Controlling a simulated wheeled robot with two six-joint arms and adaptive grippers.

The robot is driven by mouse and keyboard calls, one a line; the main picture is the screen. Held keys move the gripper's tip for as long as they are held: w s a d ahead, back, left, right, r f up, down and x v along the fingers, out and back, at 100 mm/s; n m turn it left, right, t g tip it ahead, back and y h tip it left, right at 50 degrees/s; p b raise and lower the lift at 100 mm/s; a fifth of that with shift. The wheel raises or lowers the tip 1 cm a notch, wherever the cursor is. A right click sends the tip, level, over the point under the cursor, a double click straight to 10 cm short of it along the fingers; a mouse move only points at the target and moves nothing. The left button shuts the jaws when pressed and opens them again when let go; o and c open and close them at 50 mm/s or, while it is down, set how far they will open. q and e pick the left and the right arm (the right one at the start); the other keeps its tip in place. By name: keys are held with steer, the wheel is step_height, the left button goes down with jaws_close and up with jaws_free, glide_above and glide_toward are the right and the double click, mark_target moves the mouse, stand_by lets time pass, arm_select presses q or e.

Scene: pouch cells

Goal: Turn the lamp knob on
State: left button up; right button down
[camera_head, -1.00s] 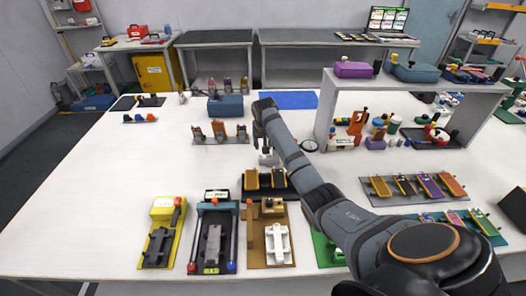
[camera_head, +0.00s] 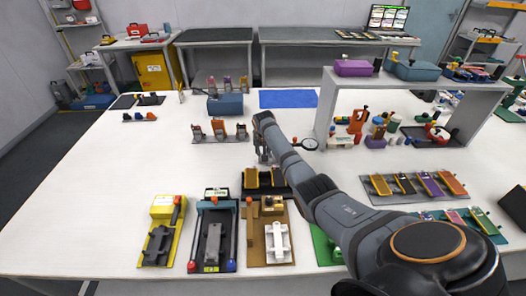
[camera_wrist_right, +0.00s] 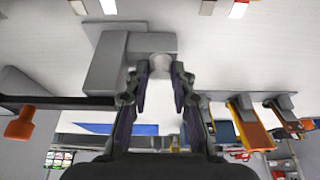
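In the right wrist view a pale round knob (camera_wrist_right: 160,70) on a grey block (camera_wrist_right: 112,62) sits between the fingertips of my right gripper (camera_wrist_right: 160,76). The fingers are apart, one on each side of the knob; I cannot tell whether they touch it. In the head view my right gripper (camera_head: 264,158) points down, just behind a black holder with yellow parts (camera_head: 265,182). The arm largely hides the knob there, and I cannot make out a lit lamp. My left gripper is not in view.
Yellow (camera_head: 161,233), black (camera_head: 212,236) and brown (camera_head: 265,236) fixtures stand at the front. A round dial (camera_head: 309,144) is right of the gripper. A grey shelf (camera_head: 420,84) with bottles under it stands at right. The table's left side (camera_head: 90,200) is clear.

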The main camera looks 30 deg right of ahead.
stand_by(0.3)
steer(key=shift+w+m+g+h, duration=0.1)
steer(key=shift+m+g+h, duration=0.25)
steer(key=shift+m, duration=0.75)
steer(key=m+b, duration=0.1)
steer(key=m, duration=0.1)
steer(key=shift+a+f+m+g+h, duration=0.1)
steer(key=shift+m+g+h, duration=0.2)
steer(key=shift+g+h, duration=0.05)
steer(key=m+g+b, duration=0.1)
steer(key=m+b, duration=0.2)
steer(key=b, duration=0.1)
steer(key=shift+w+h, duration=0.15)
steer(key=shift+h, duration=0.15)
steer(key=shift+m+g+b, duration=0.3)
steer(key=shift+m+b, duration=0.3)
steer(key=shift+b, duration=0.2)
steer(key=c, duration=1.4)
jaws_free()
